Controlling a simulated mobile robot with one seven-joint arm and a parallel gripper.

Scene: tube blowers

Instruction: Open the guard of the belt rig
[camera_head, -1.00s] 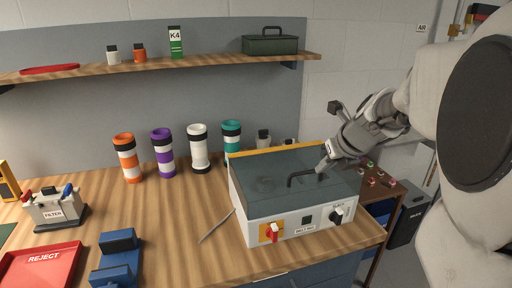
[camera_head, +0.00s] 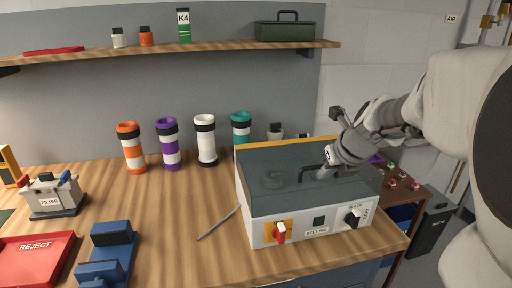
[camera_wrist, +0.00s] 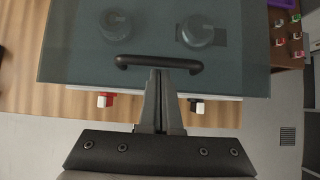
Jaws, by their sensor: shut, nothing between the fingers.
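The belt rig (camera_head: 262,233) is a white box on the bench with a dark see-through guard (camera_head: 265,178) as its lid. The guard lies closed and flat over the box. A black bar handle (camera_head: 308,171) stands on the guard; it also shows in the wrist view (camera_wrist: 133,60). My gripper (camera_head: 322,175) is shut and empty, right at the handle. In the wrist view, my fingertips (camera_wrist: 158,74) meet the middle of the bar from its front side. I cannot tell whether they touch it. Two round pulleys show dimly through the guard.
The rig's front has a red switch (camera_head: 279,232) and a black knob (camera_head: 353,218). A thin rod (camera_head: 218,223) lies left of the rig. Several striped tubes stand behind. A red reject tray (camera_head: 38,258) and blue fixture (camera_head: 112,250) are at left.

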